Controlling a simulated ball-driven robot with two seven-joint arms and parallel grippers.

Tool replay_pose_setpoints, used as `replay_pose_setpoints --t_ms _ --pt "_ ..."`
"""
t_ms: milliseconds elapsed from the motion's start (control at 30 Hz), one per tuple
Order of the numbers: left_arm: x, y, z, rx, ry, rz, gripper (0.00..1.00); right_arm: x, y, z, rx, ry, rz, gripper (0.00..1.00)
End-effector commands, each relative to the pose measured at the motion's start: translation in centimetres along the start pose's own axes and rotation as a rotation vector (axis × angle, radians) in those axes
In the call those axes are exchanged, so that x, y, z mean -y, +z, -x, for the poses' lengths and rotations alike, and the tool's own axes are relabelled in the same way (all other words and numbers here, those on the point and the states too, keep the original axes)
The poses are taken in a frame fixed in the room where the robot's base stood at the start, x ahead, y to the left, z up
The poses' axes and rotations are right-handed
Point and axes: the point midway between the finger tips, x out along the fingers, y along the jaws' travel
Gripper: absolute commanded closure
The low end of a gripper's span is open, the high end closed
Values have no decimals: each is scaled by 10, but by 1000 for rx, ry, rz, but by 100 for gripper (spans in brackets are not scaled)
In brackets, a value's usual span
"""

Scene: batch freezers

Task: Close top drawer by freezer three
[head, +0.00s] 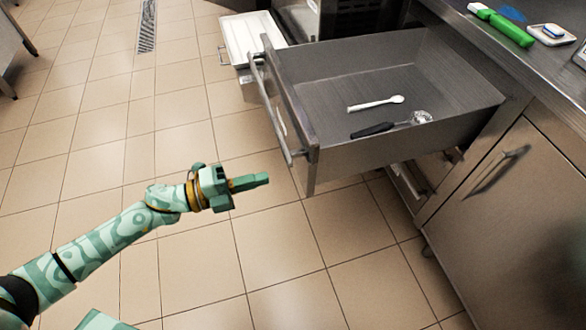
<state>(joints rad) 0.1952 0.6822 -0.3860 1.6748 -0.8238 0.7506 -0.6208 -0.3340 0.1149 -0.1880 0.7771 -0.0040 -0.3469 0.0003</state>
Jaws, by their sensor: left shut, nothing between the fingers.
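The open top drawer (480,98) is a deep steel box pulled far out of the steel counter. Its front panel with a long bar handle (272,112) faces left. A white spoon (375,104) and a black-handled scoop (374,130) lie inside it. My left gripper (266,180) is shut and empty. It is to the left of the drawer front's near end, over the floor, and appears apart from it. My right gripper is not in view.
A lower drawer (405,186) sits under the open one. A cabinet door (515,190) is at the right. A green-handled tool (511,29) and a white tray (552,35) lie on the counter. The tiled floor at left is clear.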

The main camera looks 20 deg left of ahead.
Motion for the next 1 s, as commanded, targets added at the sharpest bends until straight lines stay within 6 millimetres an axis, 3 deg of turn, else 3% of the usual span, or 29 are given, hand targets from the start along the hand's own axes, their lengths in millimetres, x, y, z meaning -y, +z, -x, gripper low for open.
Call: replay_pose_setpoints --t_ms 200,400,1000 --pt "-2 0 -46 -1 -2 2 100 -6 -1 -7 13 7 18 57" --pt "-2 0 -72 0 0 3 100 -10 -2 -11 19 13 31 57" --pt "0 0 -81 1 0 2 100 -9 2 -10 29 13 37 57"
